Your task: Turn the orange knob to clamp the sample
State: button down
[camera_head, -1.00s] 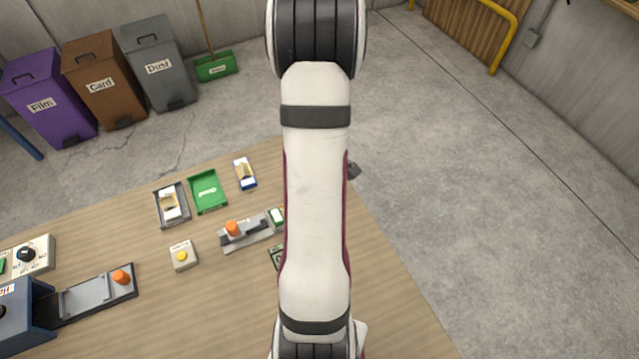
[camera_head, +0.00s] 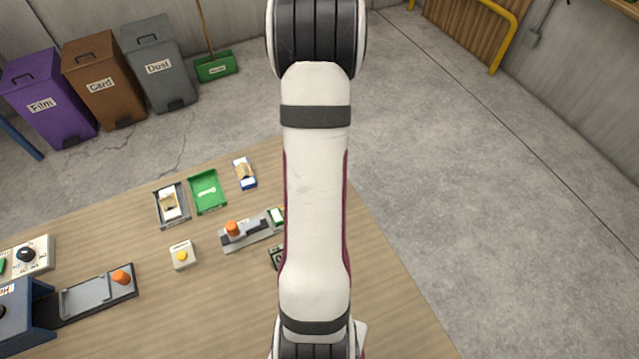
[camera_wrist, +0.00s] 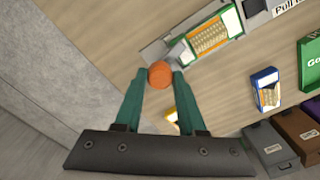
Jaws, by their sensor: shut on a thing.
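An orange knob (camera_wrist: 160,74) sits between the two green fingertips of my gripper (camera_wrist: 158,77) in the wrist view, and the gripper is shut on it. The knob is at the end of a grey fixture (camera_wrist: 154,53). Beside it on the fixture lies the sample (camera_wrist: 207,44), a green and white card with a gold grid. In the head view my arm hides the gripper and this knob. The visible part of the fixture (camera_head: 260,235) there has another orange knob (camera_head: 232,228) at its left, and the sample's edge (camera_head: 277,216) shows beside my arm.
A green tray (camera_head: 208,192), a blue and white sample (camera_head: 245,173) and a grey tray (camera_head: 170,207) lie farther back. A yellow button box (camera_head: 182,256) is left of the fixture. Another slide with an orange knob (camera_head: 121,277) is front left. Bins stand beyond the table.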

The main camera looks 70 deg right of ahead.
jog(key=shift+m, duration=1.6)
jog(key=c, duration=0.5)
grip_release()
notch_tip(320, 180, up, 16)
jog(key=shift+f, duration=0.1)
